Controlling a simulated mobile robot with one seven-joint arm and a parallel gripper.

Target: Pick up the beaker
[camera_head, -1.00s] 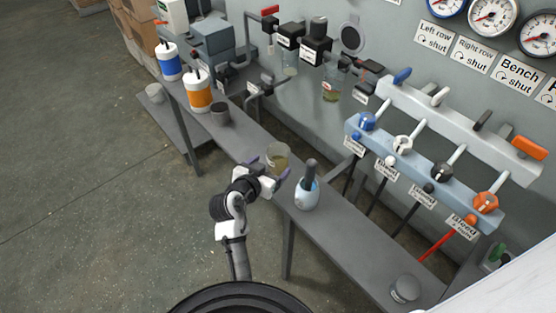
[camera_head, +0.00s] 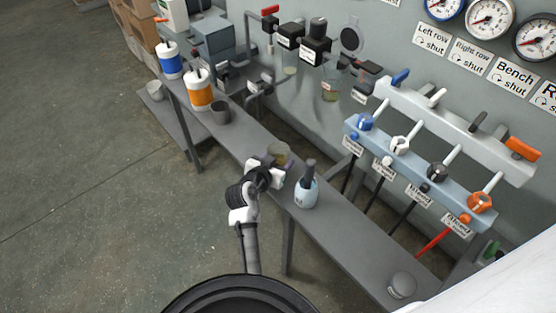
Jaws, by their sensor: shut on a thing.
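The beaker (camera_head: 280,152) is a small clear vessel with olive-brown contents, at the middle of the grey bench.
A pale blue mortar with a dark pestle (camera_head: 306,188) stands close to the right of the beaker. A dark grey cup (camera_head: 220,112), an orange-banded container (camera_head: 199,92) and a blue-banded one (camera_head: 170,62) stand further left. A valve rack (camera_head: 425,165) overhangs the bench's right part.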

